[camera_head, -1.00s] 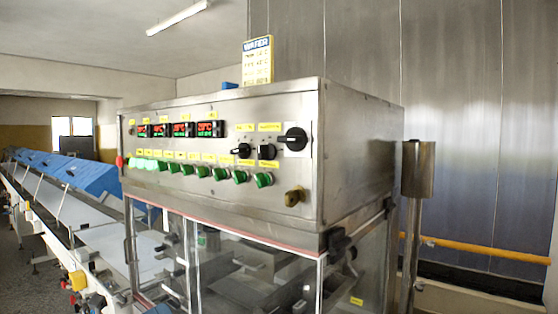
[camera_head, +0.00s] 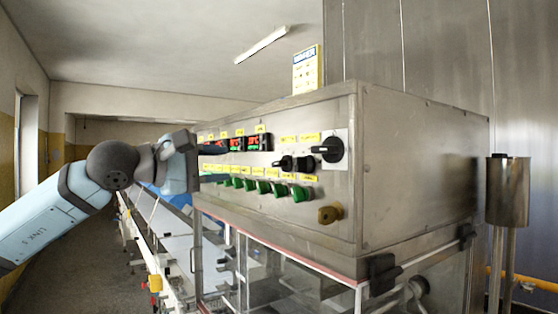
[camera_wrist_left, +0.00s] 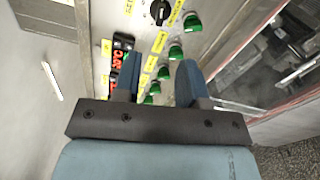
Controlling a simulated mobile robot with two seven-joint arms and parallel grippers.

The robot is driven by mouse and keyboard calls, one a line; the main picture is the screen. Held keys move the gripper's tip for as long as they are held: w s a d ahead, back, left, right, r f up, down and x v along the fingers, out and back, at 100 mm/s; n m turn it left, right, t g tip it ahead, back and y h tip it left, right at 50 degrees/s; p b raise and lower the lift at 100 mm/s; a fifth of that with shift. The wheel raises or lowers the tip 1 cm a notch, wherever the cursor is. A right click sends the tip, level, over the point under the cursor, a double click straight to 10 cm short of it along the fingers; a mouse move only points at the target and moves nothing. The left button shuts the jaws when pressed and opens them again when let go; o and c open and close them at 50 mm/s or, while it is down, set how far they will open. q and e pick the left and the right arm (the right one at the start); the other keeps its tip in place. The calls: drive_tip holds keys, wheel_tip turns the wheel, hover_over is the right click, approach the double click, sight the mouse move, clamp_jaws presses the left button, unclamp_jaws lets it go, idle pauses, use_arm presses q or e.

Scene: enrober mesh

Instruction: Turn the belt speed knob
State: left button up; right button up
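The control panel (camera_head: 345,200) carries two small black knobs (camera_head: 286,163) (camera_head: 306,163) and a larger black rotary switch (camera_head: 330,149) at its right end. The yellow labels are too small to read, so I cannot tell which is the belt speed knob. My left gripper (camera_head: 215,163) is in front of the panel's left part, left of the knobs. In the left wrist view its two blue fingers (camera_wrist_left: 158,78) are apart with nothing between them. A black knob (camera_wrist_left: 160,11) shows beyond the fingertips. My right gripper is not in view.
Green switches (camera_head: 264,187) run in a row below red digital displays (camera_head: 258,142). A brass-coloured knob (camera_head: 330,214) sits low on the panel. Clear guard panels are below the cabinet. A metal cylinder (camera_head: 507,190) stands at the right. The conveyor (camera_head: 178,250) runs back at the left.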

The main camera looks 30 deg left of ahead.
sight(276, 164)
use_arm(q)
drive_tip(key=p+x, duration=0.5)
drive_tip(key=x, duration=0.6)
drive_tip(key=shift+w+d+r, duration=0.1)
drive_tip(key=shift+w+d, duration=0.1)
drive_tip(key=shift+w, duration=0.05)
drive_tip(key=shift+w+d, duration=0.15)
drive_tip(key=shift+w, duration=0.2)
clamp_jaws()
